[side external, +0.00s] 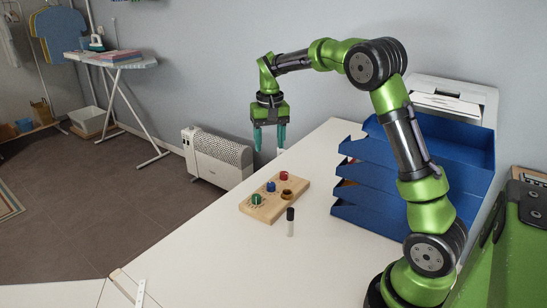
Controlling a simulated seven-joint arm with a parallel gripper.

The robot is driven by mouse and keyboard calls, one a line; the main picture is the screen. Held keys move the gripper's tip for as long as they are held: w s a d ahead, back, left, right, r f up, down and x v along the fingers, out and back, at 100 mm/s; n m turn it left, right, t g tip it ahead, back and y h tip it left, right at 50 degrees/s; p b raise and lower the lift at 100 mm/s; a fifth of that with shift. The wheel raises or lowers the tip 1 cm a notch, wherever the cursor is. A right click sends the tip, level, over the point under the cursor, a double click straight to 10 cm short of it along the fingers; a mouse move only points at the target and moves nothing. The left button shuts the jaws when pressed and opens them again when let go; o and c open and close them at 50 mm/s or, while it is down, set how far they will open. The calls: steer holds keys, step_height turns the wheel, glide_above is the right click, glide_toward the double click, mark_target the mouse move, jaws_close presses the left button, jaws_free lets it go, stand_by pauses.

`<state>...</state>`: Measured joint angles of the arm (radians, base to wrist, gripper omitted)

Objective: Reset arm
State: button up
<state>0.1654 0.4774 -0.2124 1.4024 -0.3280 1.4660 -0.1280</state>
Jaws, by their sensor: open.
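My gripper (269,137) is at the end of my green and black arm, with its two teal fingers pointing down. The fingers are apart, and nothing shows between them. It hangs in the air, in the picture above the far part of the wooden block (266,214). The block lies on the white table (225,258) and carries several small coloured pieces, among them a red one (283,176), a blue one (270,186) and a green one (256,198).
A white cylinder with a black top (290,222) stands upright just right of the block. Stacked blue trays (372,187) stand behind my arm, with a white printer (455,100) beyond. A white heater (216,158) is past the table edge. The table's front left is mostly clear.

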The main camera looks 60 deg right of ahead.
steer(key=s+a+r+n+t+y, duration=0.1)
steer(key=s+a+r+n+t, duration=0.1)
steer(key=s+a, duration=0.7)
steer(key=s+a+r+n+t+y, duration=0.1)
steer(key=s+a+r+t, duration=0.3)
steer(key=s+a, duration=0.5)
steer(key=s, duration=0.3)
steer(key=shift+s+n+t, duration=0.35)
steer(key=shift+n+t, duration=0.05)
steer(key=shift+a, duration=0.1)
